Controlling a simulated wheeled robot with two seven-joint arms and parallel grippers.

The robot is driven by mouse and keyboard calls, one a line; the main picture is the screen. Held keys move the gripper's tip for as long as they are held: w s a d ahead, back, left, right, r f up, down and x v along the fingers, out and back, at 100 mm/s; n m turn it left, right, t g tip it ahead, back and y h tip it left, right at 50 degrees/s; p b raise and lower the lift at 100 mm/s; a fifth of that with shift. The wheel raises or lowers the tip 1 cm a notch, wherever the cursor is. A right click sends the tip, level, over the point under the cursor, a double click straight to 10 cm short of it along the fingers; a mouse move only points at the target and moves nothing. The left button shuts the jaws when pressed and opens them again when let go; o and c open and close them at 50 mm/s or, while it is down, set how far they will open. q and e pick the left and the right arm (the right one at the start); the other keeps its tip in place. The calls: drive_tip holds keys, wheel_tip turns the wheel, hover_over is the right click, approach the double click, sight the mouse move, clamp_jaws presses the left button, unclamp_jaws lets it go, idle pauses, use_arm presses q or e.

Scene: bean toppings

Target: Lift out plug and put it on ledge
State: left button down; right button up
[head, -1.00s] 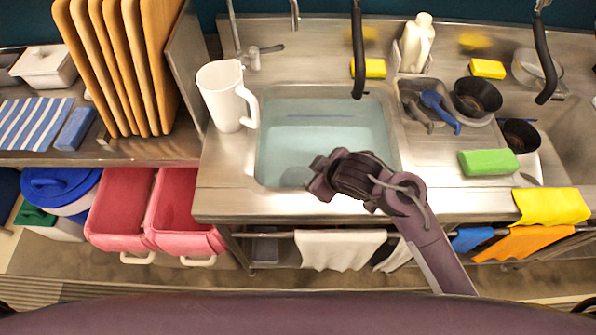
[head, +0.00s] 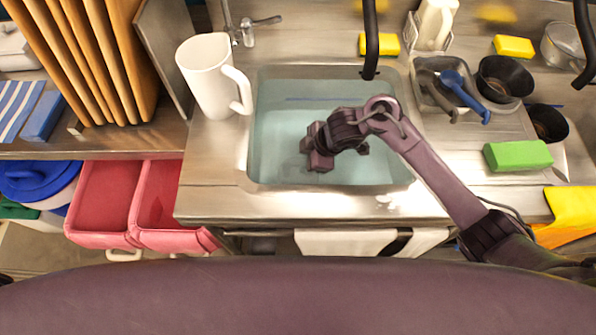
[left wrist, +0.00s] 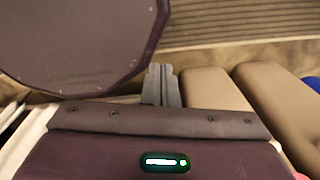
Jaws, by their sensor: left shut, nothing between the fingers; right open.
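A water-filled sink basin (head: 270,150) is set in the steel counter. My right gripper (head: 318,158) is over the middle of the basin, pointing down, and it is open. I cannot tell whether its fingertips touch the water. I cannot make out the plug; the gripper covers part of the basin floor. The steel ledge (head: 290,201) runs along the front of the basin and is bare there. My left gripper (left wrist: 161,85) shows only in the left wrist view, shut and empty, low above the floor and away from the sink.
A white jug (head: 208,78) stands at the basin's left rim. A tray (head: 432,88) with brushes, dark bowls (head: 503,78) and a green sponge (head: 518,155) are on the right. A black hanging spout (head: 371,45) reaches down behind the basin. Wooden boards (head: 95,60) stand at left.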

sight(302, 162)
drive_tip(key=x, duration=0.3)
drive_tip(key=shift+s+f, duration=0.15)
drive_tip(key=shift+f, duration=0.25)
drive_tip(key=shift+a+f, duration=0.15)
drive_tip(key=shift+f, duration=0.1)
use_arm(q)
drive_tip(key=w, duration=0.3)
drive_tip(key=shift+w+r+t, duration=0.15)
drive_tip(key=shift+t, duration=0.15)
use_arm(e)
drive_tip(key=shift+c, duration=0.4)
drive_tip(key=c, duration=0.5)
use_arm(q)
drive_tip(key=shift+s, duration=0.65)
use_arm(e)
clamp_jaws()
